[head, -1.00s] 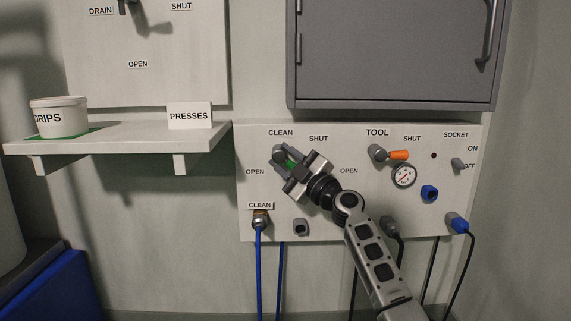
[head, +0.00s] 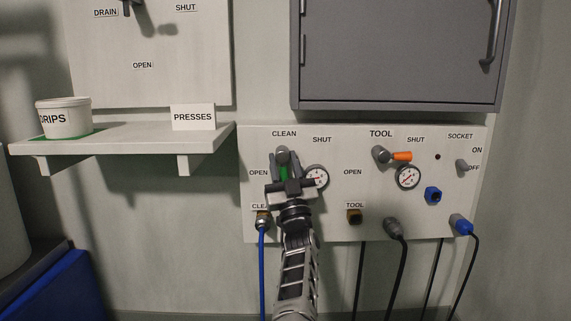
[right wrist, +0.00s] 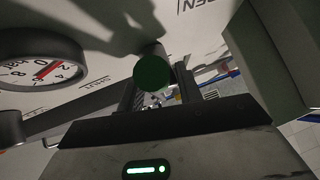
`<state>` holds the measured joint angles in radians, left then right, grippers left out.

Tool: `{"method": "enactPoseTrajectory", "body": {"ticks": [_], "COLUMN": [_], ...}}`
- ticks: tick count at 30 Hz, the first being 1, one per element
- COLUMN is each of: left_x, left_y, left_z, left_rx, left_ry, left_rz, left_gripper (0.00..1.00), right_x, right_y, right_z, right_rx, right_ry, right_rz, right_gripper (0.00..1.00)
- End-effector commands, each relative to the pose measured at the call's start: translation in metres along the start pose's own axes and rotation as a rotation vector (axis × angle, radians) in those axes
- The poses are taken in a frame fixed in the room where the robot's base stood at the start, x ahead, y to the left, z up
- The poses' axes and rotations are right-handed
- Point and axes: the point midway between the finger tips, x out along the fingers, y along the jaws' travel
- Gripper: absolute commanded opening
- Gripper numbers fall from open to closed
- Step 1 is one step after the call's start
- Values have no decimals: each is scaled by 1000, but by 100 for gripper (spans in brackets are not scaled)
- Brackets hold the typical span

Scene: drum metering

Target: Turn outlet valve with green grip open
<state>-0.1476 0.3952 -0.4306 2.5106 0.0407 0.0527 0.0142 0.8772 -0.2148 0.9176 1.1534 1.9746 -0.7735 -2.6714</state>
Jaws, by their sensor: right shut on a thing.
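The outlet valve with the green grip (head: 283,174) is on the wall panel under the CLEAN label (head: 284,133). Its grey hub (head: 282,154) shows at the top, and the grip points about straight down from it. The OPEN label (head: 258,172) is to its left; the SHUT label (head: 322,140) is up to its right. My right gripper (head: 284,166) comes from below, its fingers on both sides of the green grip and shut on it. In the right wrist view the grip's round green end (right wrist: 151,73) shows between the fingers. My left gripper is not in view.
A gauge (head: 317,177) sits close right of my gripper. The TOOL valve's orange grip (head: 402,156) points right, towards its SHUT label. A blue hose (head: 262,270) hangs from the CLEAN outlet. A grey cabinet (head: 395,55) is above, a shelf (head: 130,140) at left.

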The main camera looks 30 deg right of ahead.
Motion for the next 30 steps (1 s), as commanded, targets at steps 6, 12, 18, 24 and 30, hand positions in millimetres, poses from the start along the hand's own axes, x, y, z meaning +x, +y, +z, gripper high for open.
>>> {"method": "enactPoseTrajectory", "body": {"ticks": [6,12,18,24,30], "left_x": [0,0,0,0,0], "left_y": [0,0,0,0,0], "left_z": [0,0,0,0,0], "left_rx": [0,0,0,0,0], "left_ry": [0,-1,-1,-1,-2], "left_rz": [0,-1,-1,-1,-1], "left_gripper": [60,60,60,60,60], "right_x": [1,2,2,3,2], "right_y": [-9,-9,-10,-10,-8], "right_z": [0,0,0,-1,-1], "right_rx": [58,70,71,71,68], "right_ry": [11,15,15,15,16], "right_rz": [35,47,47,47,50], "right_gripper": [12,12,12,45,45]}}
